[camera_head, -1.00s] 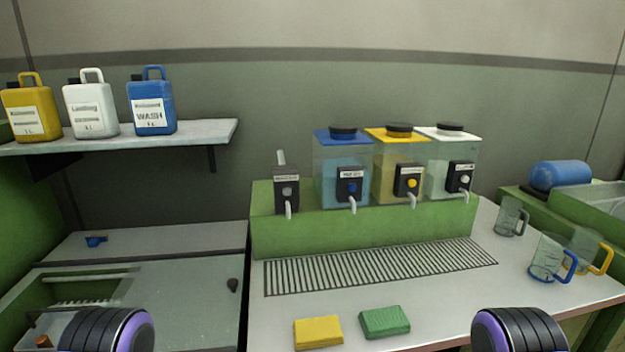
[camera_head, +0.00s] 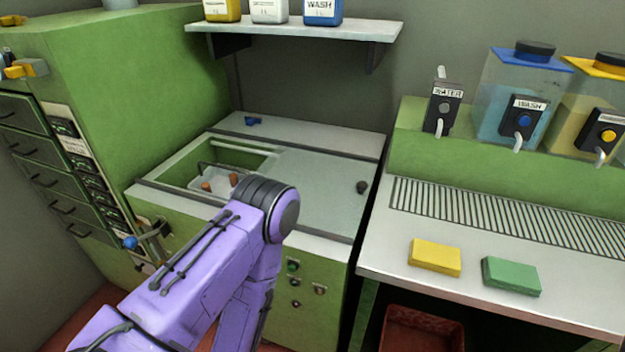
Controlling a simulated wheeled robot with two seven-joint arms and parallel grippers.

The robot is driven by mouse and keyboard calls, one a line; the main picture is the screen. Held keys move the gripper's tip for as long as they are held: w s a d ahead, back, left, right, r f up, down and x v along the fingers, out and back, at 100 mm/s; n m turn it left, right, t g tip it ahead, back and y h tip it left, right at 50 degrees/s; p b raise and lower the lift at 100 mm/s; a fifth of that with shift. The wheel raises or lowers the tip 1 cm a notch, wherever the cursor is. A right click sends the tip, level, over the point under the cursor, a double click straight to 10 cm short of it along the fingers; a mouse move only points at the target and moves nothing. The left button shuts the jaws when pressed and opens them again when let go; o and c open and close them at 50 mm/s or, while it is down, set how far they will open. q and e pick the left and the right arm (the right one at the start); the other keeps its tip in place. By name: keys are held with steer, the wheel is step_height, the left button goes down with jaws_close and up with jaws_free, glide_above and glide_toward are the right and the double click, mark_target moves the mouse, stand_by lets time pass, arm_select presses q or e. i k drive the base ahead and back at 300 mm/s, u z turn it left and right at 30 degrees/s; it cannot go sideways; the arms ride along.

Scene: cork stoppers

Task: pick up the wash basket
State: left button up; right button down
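I cannot make out a basket clearly in the head view. The open well of the green washing machine (camera_head: 325,245) lies behind my raised purple left arm, which hides part of it. Small orange-brown pieces (camera_head: 206,186) and a pale shape (camera_head: 222,186) show in the well. A thin dark bar (camera_head: 205,166) runs along the well's left side; I cannot tell if it is a handle. Neither of my grippers is in view.
A green cabinet with drawers (camera_head: 30,150) stands at the left. At the right, a counter holds a yellow sponge (camera_head: 435,257), a green sponge (camera_head: 511,276) and a blue WASH tank (camera_head: 520,95). A red crate (camera_head: 422,330) sits below. A shelf with bottles (camera_head: 300,28) hangs above.

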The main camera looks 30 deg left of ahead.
mark_target(217, 174)
steer(key=z, duration=0.2)
steer(key=k, duration=0.5)
steer(key=u, duration=1.15)
